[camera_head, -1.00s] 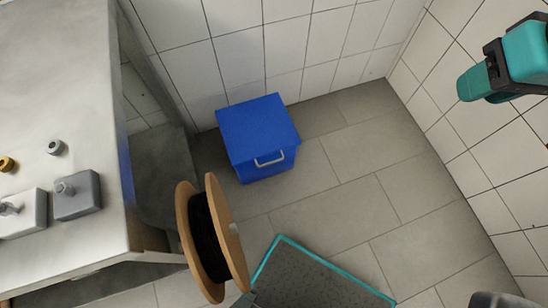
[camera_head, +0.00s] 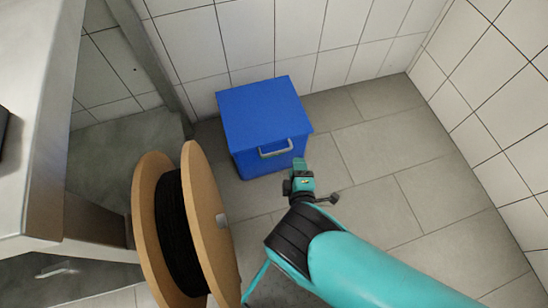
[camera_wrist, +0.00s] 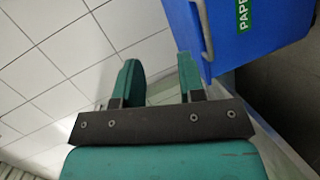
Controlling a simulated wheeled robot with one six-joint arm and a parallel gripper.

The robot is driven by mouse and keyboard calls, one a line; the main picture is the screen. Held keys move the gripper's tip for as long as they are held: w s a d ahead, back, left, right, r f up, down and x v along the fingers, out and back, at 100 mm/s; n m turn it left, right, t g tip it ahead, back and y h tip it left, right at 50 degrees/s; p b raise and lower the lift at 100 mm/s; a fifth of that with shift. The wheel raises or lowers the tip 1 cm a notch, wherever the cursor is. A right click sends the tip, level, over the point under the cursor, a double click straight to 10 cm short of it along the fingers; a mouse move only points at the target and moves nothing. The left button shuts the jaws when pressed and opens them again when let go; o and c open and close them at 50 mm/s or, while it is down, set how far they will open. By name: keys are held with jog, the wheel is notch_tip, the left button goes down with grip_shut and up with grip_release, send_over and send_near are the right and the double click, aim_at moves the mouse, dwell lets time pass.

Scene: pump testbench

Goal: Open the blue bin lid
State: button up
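The blue bin (camera_head: 262,112) stands on the floor against the tiled wall, with its lid shut. A pale handle (camera_head: 276,149) is on its front. My gripper (camera_head: 300,165) is just right of the handle in the head view, apart from it as far as I can tell. In the wrist view my gripper (camera_wrist: 158,80) has its two teal fingers apart with nothing between them. The handle (camera_wrist: 203,28) is beyond the right finger there, on the blue bin (camera_wrist: 235,48), which bears a green label with letters "PAPE".
A wooden cable spool (camera_head: 208,225) with black cable stands left of my arm, near the bin. A metal table (camera_head: 50,130) is at the left. Tiled walls close off the back and right. The floor (camera_head: 400,150) right of the bin is clear.

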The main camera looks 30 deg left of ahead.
jog(key=s+d+f+n+g+y+b, duration=0.1)
jog(key=s+d+f+n+g+y, duration=0.1)
jog(key=s+f+n+y, duration=0.3)
jog(key=h+b, duration=0.2)
jog(key=b, duration=1.1)
send_near(274, 153)
jog(key=f, duration=0.1)
jog(key=a+b, duration=0.1)
jog(key=b, duration=0.5)
jog(key=shift+w+f+m, duration=0.25)
jog(key=shift+w+m, duration=0.05)
jog(key=shift+w, duration=0.05)
jog(key=shift+w+b, duration=0.1)
jog(key=shift+b, duration=0.45)
jog(key=b+x, duration=0.1)
jog(key=x, duration=0.2)
jog(key=b+x, duration=0.1)
jog(key=x, duration=0.1)
jog(key=b+x, duration=0.1)
jog(key=x, duration=0.2)
jog(key=shift+w+a+r, duration=0.25)
jog(key=shift+r, duration=0.05)
grip_shut()
